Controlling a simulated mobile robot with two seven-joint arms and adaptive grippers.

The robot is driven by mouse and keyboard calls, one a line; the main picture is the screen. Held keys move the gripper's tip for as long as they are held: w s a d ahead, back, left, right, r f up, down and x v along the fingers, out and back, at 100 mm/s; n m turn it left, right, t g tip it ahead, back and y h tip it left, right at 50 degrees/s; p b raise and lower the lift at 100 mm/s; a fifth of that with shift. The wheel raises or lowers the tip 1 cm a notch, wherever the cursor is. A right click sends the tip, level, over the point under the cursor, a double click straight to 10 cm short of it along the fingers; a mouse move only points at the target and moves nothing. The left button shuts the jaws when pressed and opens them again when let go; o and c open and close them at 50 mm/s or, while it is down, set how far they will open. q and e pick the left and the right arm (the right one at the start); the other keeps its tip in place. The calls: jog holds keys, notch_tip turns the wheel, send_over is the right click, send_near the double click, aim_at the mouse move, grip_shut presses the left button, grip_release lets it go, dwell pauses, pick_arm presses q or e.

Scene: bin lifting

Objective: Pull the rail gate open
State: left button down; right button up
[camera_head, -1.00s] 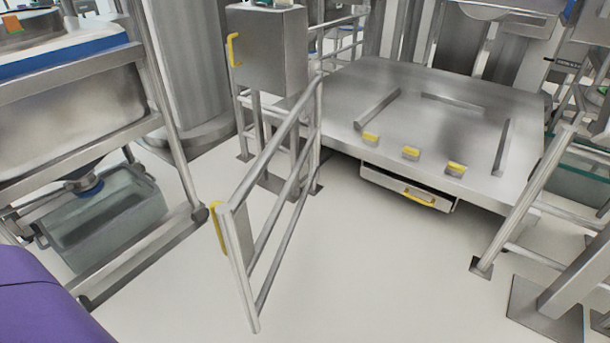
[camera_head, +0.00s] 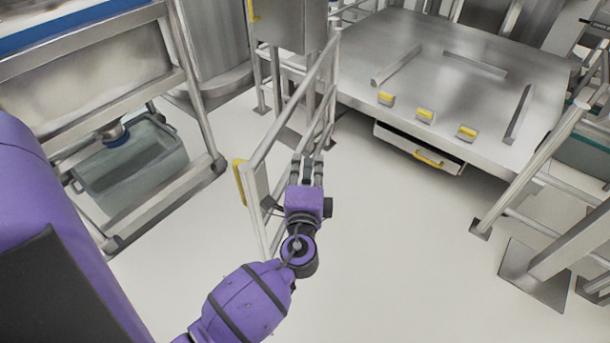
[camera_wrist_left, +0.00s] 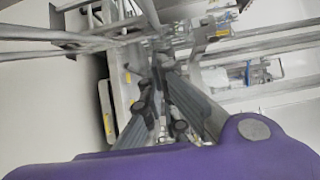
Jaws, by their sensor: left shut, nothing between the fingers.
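The rail gate (camera_head: 295,98) is a grey metal frame of sloping bars left of centre in the head view. It runs from the posts below the metal cabinet towards me. A yellow handle (camera_head: 240,181) sits on the left face of its near end. My left gripper (camera_head: 307,162) is at the right side of the gate, with its fingers pointing away from me and overlapping the lower bars in the picture. It is shut and empty; I cannot tell whether it touches a bar. Its dark fingers also show in the left wrist view (camera_wrist_left: 165,88). My right gripper is out of view.
A low metal platform (camera_head: 470,55) with yellow-marked blocks and a drawer (camera_head: 420,148) stands at the back right. Rails (camera_head: 540,155) stand at the right. The floor (camera_head: 400,260) between is clear.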

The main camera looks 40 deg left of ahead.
pick_arm(q)
jog(key=a, duration=0.2)
jog(key=w+a, duration=0.1)
jog(key=a, duration=0.2)
jog(key=shift+w+a, duration=0.15)
jog(key=shift+a, duration=0.05)
